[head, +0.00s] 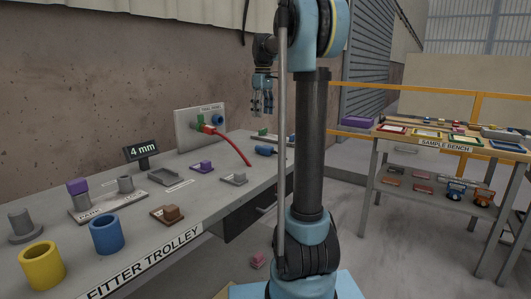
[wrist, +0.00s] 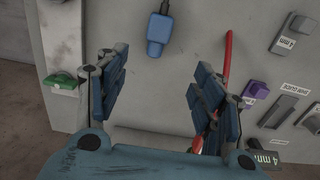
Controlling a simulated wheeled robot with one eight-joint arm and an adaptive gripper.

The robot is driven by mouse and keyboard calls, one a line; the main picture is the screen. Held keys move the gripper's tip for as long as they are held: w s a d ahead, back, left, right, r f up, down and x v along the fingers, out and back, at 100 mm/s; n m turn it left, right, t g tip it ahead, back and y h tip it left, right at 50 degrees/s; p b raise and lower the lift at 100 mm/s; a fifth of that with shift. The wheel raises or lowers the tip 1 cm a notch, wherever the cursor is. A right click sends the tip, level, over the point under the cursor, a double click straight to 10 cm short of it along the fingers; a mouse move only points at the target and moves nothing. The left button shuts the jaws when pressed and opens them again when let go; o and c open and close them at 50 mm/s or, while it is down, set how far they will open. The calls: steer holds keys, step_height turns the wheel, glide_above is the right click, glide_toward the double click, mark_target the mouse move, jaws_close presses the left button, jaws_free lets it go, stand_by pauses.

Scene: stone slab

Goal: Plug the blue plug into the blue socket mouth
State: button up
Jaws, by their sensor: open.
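The blue plug (wrist: 158,32) lies on the grey trolley top (wrist: 185,70), its dark cable running off the top edge of the wrist view. In the head view the blue plug (head: 264,151) lies near the trolley's far right edge. The blue socket mouth (head: 218,119) is on the upright panel (head: 188,138) at the back of the trolley; I cannot make it out in the wrist view. My gripper (head: 262,104) hangs above the trolley, pointing down. In the wrist view my gripper (wrist: 162,95) is open and empty, with the plug beyond its fingertips, apart from them.
A red plug (head: 210,129) sits at the panel, its red cable (head: 238,150) trailing across the trolley. Purple (head: 203,166) and grey (head: 235,178) pieces stand in front. A green piece (wrist: 63,82) is left of my fingers. Yellow (head: 42,265) and blue (head: 107,235) cups stand nearer.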

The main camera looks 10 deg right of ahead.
glide_above(265, 146)
steer(key=f, duration=1.1)
steer(key=shift+w+a+f, duration=0.15)
steer(key=shift+w+f, duration=0.05)
steer(key=shift+s+d+f, duration=0.1)
steer(key=shift+f, duration=1.35)
steer(key=shift+s+d+f, duration=0.1)
steer(key=shift+f, duration=1.3)
steer(key=c, duration=1.2)
